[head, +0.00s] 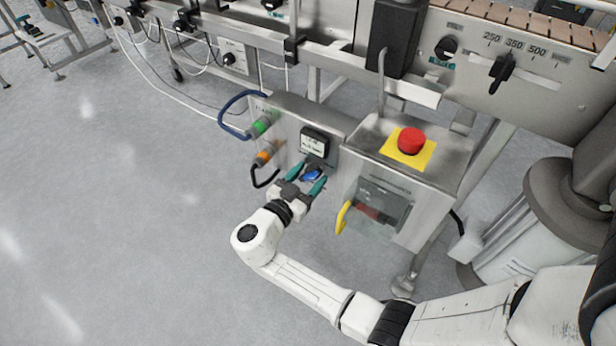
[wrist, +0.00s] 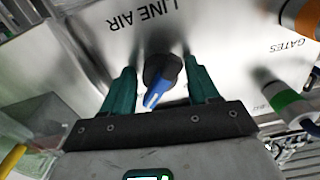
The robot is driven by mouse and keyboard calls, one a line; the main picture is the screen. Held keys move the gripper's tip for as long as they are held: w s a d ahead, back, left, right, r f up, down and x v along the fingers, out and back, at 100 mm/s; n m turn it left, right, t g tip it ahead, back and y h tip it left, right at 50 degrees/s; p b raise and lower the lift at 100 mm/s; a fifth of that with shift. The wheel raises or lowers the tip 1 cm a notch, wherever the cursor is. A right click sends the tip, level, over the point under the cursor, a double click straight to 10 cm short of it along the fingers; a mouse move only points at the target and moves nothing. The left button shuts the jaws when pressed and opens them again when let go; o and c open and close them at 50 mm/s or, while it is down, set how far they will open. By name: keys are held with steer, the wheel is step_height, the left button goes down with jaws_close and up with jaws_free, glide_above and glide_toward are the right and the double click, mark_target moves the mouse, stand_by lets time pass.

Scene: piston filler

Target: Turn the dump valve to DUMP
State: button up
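A round black knob with a blue pointer handle sits on the steel panel, below the small display, in the head view (head: 312,174). I take it for the dump valve, though no DUMP mark is readable. In the wrist view the knob (wrist: 160,76) sits beside the label LINE AIR, which appears upside down, and its blue pointer aims toward my palm, slightly left. My gripper (head: 310,177) has teal fingers, one on each side of the knob. In the wrist view my gripper (wrist: 160,72) is open, with a visible gap on both sides of the knob.
Left of the knob are a green fitting (head: 260,127) with a blue hose and an orange fitting (head: 265,156) with a black hose. To the right stand a red emergency button (head: 411,141) on a yellow plate and a clear-covered box with a yellow handle (head: 343,217).

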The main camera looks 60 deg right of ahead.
steer(key=c, duration=0.9)
steer(key=shift+n, duration=0.3)
steer(key=n, duration=0.3)
steer(key=shift+a+n, duration=0.1)
steer(key=shift+n, duration=0.2)
steer(key=n, duration=0.4)
steer(key=shift+s+p, duration=0.1)
steer(key=shift+p, duration=0.25)
steer(key=n+p, duration=0.2)
steer(key=n, duration=0.3)
steer(key=shift+n, duration=0.4)
steer(key=shift+s+f+n+p, duration=0.15)
steer(key=shift+n+p, duration=0.65)
steer(key=shift+n, duration=1.1)
steer(key=shift+o, duration=0.2)
steer(key=shift+s, duration=0.1)
